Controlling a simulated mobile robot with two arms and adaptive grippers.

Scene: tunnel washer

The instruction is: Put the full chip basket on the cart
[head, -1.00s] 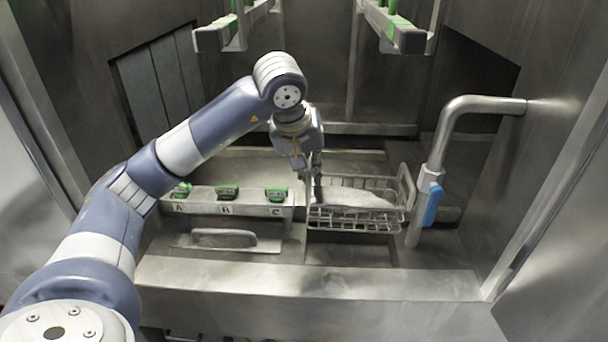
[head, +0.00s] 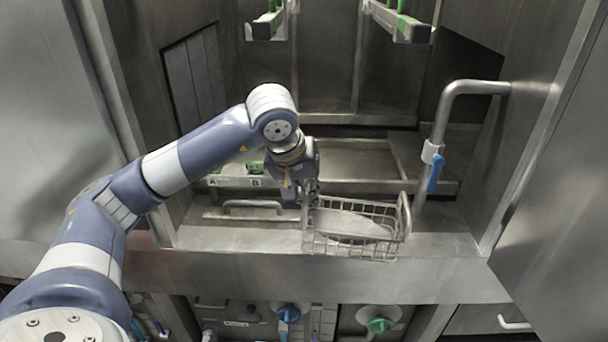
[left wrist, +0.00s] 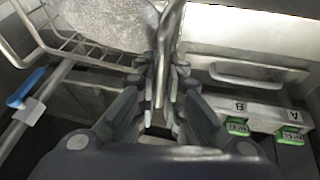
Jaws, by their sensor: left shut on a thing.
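The chip basket (head: 392,250) is a wire basket holding a heap of grey chips (head: 348,225). In the head view it hangs from my left gripper (head: 308,195), in front of the washer's inner ledge and over its front sill. The basket (left wrist: 85,45) also shows there at the upper left, with chips inside. The cart is not in view. My right gripper is not in view.
A bent pipe with a blue-handled valve (head: 436,172) stands right of the basket. The steel front sill (head: 230,262) runs below it. Blue and green knobs (head: 380,326) are on the panel below.

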